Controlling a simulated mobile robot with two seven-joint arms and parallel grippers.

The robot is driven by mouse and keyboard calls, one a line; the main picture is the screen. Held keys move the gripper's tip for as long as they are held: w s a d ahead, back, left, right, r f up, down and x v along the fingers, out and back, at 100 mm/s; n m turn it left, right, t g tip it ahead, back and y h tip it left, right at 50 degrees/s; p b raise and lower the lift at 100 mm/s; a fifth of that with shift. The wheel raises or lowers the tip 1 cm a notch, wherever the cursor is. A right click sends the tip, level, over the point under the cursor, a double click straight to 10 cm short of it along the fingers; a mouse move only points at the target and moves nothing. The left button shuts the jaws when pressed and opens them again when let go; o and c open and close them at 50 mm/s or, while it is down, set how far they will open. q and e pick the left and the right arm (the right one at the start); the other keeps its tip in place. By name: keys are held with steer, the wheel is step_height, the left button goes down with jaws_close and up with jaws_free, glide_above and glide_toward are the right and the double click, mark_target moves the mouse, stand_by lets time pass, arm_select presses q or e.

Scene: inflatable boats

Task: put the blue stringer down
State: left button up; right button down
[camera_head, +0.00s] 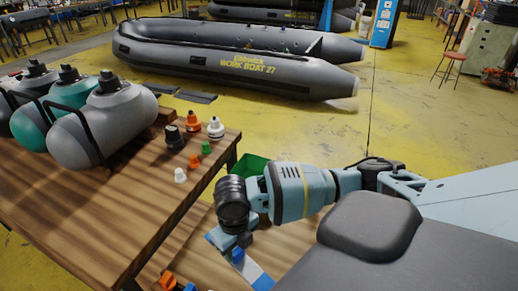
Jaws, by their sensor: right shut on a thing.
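My right arm comes in from the right, and my right gripper (239,243) points down over the low wooden surface. It is shut on a blue piece, which I take to be the blue stringer (262,282). A blue and white strip of it shows below and to the right of the jaws. The gripper and wrist hide part of it, and I cannot tell whether it touches the surface. My left gripper is not in view.
A wooden table (140,207) at left bears grey and teal tanks (110,125) and several small valve-like parts. A green bin (247,172) stands behind my wrist. Orange parts (168,281) lie at the bottom. A grey inflatable boat (230,58) lies on the yellow floor beyond.

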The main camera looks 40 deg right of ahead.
mark_target(241, 261)
steer(key=n, duration=0.1)
steer(key=f+n, duration=0.1)
steer(key=n, duration=0.1)
steer(key=shift+d+f+n, duration=0.3)
steer(key=shift+n, duration=0.1)
steer(key=shift+f+n, duration=0.15)
steer(key=shift+n, duration=0.25)
steer(key=shift+f, duration=0.1)
step_height(241, 261, down, 6)
steer(key=shift+b, duration=0.35)
step_height(241, 261, down, 3)
steer(key=shift+f, duration=0.35)
